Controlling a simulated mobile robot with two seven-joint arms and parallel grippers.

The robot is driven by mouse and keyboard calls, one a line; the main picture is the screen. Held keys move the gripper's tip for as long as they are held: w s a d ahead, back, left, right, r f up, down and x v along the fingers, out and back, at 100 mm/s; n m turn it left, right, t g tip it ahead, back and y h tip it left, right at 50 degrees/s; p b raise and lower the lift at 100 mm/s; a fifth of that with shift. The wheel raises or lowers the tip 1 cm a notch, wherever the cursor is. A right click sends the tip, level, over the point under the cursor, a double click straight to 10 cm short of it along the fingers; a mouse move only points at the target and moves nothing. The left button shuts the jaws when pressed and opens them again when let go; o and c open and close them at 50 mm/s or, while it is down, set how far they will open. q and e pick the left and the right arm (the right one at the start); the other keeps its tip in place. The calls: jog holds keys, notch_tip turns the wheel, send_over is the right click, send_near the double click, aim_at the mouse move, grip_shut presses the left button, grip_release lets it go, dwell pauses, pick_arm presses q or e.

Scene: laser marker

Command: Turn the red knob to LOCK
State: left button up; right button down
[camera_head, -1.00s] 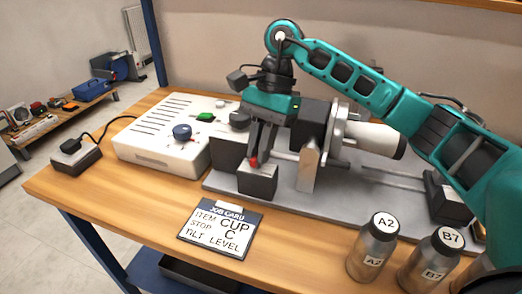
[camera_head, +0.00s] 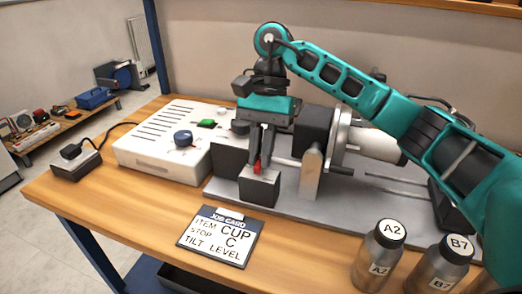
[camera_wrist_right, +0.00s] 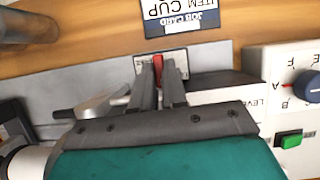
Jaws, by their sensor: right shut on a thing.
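The red knob (camera_head: 257,167) is a small upright red piece on top of a dark block (camera_head: 260,187) at the front of the grey machine plate. In the right wrist view the red knob (camera_wrist_right: 157,66) shows between the two dark fingers. My right gripper (camera_head: 262,164) points down from above and is shut on the knob. The fingers hide part of the knob and most of the marks on the pale label (camera_wrist_right: 147,65) around it, so I cannot read its setting. My left gripper is not in view.
A white control box (camera_head: 165,145) with a blue dial (camera_head: 183,138) and green button (camera_head: 206,124) stands left. A job card (camera_head: 220,234) lies in front. Bottles A2 (camera_head: 380,258) and B7 (camera_head: 441,266) stand front right. A chuck (camera_head: 342,140) is close right of the gripper.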

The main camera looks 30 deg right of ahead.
jog(key=c, duration=1.4)
grip_release()
jog(key=shift+c, duration=0.2)
pick_arm(q)
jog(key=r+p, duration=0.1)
jog(key=p, duration=0.1)
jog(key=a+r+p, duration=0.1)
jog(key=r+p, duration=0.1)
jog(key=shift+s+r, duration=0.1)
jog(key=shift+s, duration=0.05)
pick_arm(e)
jog(key=v, duration=1.3)
jog(key=shift+s, duration=0.1)
pick_arm(q)
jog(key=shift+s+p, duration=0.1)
jog(key=shift+p, duration=0.2)
pick_arm(e)
jog(key=shift+r, duration=0.1)
pick_arm(q)
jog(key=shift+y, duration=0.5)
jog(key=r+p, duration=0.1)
jog(key=p, duration=0.1)
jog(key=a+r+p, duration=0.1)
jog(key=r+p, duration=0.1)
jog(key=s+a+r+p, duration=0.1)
jog(key=p, duration=0.2)
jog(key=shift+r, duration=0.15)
pick_arm(e)
notch_tip(320, 180, up, 7)
